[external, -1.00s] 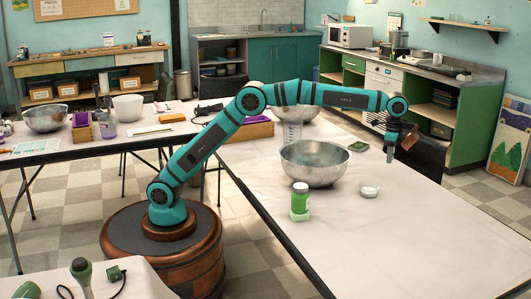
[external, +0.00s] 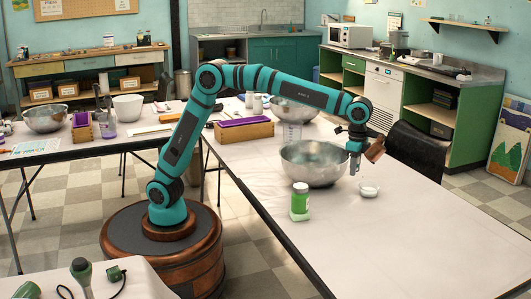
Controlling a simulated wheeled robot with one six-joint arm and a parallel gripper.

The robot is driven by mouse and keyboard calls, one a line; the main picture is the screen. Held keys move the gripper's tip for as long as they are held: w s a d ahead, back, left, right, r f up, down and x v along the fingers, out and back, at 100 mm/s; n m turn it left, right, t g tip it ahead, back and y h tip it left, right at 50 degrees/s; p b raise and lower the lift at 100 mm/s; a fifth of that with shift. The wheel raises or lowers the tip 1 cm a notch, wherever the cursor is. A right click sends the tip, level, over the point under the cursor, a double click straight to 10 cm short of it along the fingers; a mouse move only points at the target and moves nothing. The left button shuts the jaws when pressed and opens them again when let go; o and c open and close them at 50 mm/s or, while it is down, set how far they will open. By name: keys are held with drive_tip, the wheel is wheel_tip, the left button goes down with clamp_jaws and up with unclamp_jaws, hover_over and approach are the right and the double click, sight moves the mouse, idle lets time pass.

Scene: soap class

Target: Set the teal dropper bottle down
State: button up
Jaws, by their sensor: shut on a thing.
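My gripper (external: 354,166) points straight down just right of the large steel bowl (external: 311,171), above the table. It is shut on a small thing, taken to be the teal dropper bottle. At this size I cannot make out the bottle's shape or separate it clearly from the jaws. The gripper's lower end is beside the bowl's right rim in the picture; whether they touch I cannot tell.
A small white cup (external: 369,190) stands just below and right of the gripper. A green bottle with a white cap (external: 300,204) stands in front of the bowl. A wooden tray with purple lining (external: 243,130) is behind. The table's front right (external: 400,240) is clear.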

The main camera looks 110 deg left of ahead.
sight(341, 204)
drive_tip(key=shift+s+d+f, duration=0.55)
drive_tip(key=shift+d+f, duration=0.05)
drive_tip(key=shift+f, duration=1.1)
drive_tip(key=shift+s+d+f, duration=0.5)
drive_tip(key=shift+d+f, duration=0.05)
drive_tip(key=shift+f, duration=1.2)
drive_tip(key=shift+s+d+f, duration=0.55)
drive_tip(key=shift+d+f, duration=0.05)
drive_tip(key=shift+f, duration=1.1)
drive_tip(key=shift+f, duration=0.15)
drive_tip(key=o, duration=1)
drive_tip(key=shift+c, duration=0.2)
wheel_tip(341, 204, up, 12)
drive_tip(key=shift+r, duration=0.25)
